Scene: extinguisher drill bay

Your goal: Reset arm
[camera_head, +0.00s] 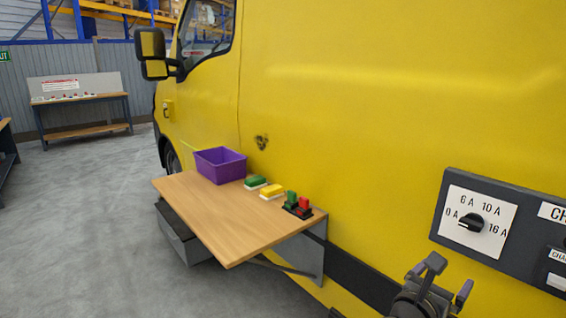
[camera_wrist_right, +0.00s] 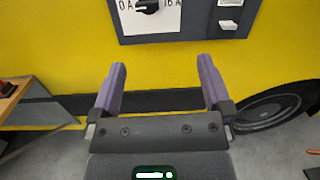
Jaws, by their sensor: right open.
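My right gripper (camera_head: 446,284) is at the lower right of the head view, below the dark control panel. In the right wrist view the right gripper (camera_wrist_right: 161,88) has its two purple-grey fingers wide apart with nothing between them. The panel (camera_head: 440,209) is fixed to the yellow van side and carries a rotary knob (camera_head: 471,222) on a white dial marked 0 A, 6 A, 10 A and 16 A. The knob also shows at the top of the right wrist view (camera_wrist_right: 147,6), above and apart from the fingers. My left gripper is in neither view.
A wooden shelf (camera_head: 215,220) juts from the yellow van (camera_head: 340,110). On it are a purple bin (camera_head: 220,166), a green block (camera_head: 255,181), a yellow block (camera_head: 272,190) and a red-and-green switch unit (camera_head: 298,205). A workbench (camera_head: 82,98) stands far left. Grey floor (camera_head: 90,230) is clear.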

